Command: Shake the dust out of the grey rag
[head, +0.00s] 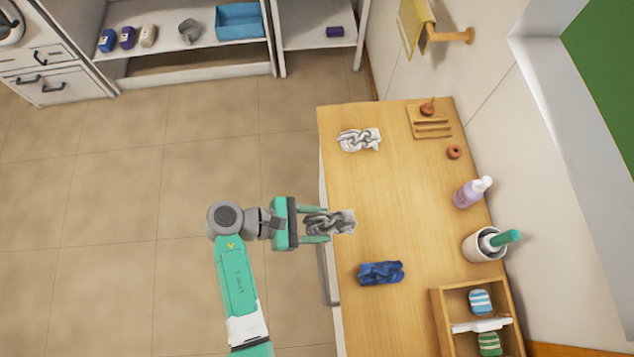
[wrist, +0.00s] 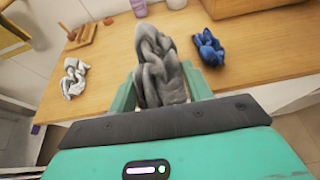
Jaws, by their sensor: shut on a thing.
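The grey rag (head: 330,222) is a crumpled, twisted cloth at the left edge of the wooden counter in the head view. My gripper (head: 317,224) reaches in from the left, with one finger on each side of the rag, and is shut on it. In the wrist view the grey rag (wrist: 160,70) stands up between the two green fingers of my gripper (wrist: 162,92). Whether the rag touches the counter cannot be told.
On the counter (head: 390,210) lie a white rag (head: 359,139) and a blue rag (head: 381,273). A lilac pump bottle (head: 468,193), a white cup (head: 482,246) and a wooden box (head: 440,310) stand along the right. Open floor lies to the left.

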